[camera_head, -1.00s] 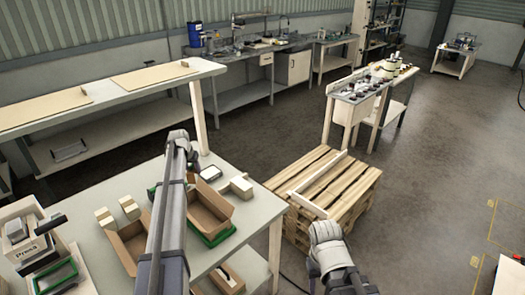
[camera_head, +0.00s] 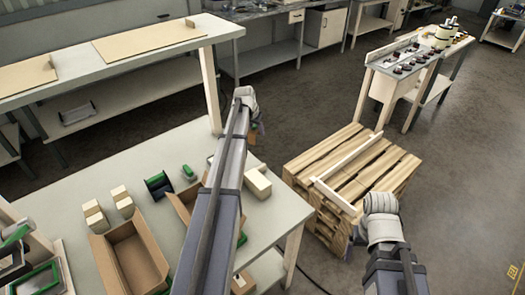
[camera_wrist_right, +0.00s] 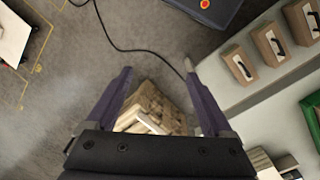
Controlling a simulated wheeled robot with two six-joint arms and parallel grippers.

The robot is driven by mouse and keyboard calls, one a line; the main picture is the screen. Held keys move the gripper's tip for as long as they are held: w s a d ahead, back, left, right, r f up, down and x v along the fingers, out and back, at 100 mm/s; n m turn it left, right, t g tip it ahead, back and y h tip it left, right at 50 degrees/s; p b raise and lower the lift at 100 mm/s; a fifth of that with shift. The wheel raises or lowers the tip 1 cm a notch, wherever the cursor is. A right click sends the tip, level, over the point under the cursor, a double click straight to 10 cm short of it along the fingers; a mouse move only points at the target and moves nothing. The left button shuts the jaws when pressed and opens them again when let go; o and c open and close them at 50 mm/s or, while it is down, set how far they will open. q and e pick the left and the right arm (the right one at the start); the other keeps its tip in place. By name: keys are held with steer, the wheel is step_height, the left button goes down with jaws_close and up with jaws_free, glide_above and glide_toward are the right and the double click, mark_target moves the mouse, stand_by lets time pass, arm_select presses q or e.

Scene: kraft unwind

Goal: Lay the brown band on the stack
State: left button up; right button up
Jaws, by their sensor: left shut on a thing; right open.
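My left gripper (camera_head: 256,131) is mostly hidden behind its own wrist, beyond the table's far right edge. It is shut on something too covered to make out. I cannot clearly pick out the brown band. My right gripper (camera_wrist_right: 157,68) is open and empty in the right wrist view, above the floor and pallet stack. In the head view its wrist hides most of it. The wooden pallet stack (camera_head: 372,178) stands on the floor between the arms, with a pale strip (camera_head: 336,196) on its top; I cannot tell whether this is the stack meant.
The work table (camera_head: 75,205) holds an open carton (camera_head: 130,262), pale blocks (camera_head: 96,216) and a dark-and-green holder (camera_head: 158,185). A wooden bench (camera_head: 380,85) stands behind the pallets. A dark cable (camera_wrist_right: 130,48) lies on the floor. Floor right of the pallets is clear.

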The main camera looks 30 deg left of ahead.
arm_select(q)
steer(key=s+d+r+m+h+p, duration=0.1)
steer(key=s+d+m, duration=0.1)
steer(key=s+d, duration=0.3)
steer(key=s+d+r+m+p, duration=0.1)
steer(key=s+d, duration=0.4)
steer(key=s, duration=0.5)
steer(key=shift+s+r+m+h, duration=0.35)
steer(key=shift+r+m, duration=0.25)
steer(key=shift+m, duration=0.2)
arm_select(e)
steer(key=shift+o, duration=0.9)
step_height(320, 180, up, 3)
arm_select(q)
steer(key=shift+w+f, duration=0.1)
steer(key=shift+f, duration=0.1)
arm_select(e)
steer(key=shift+f, duration=0.2)
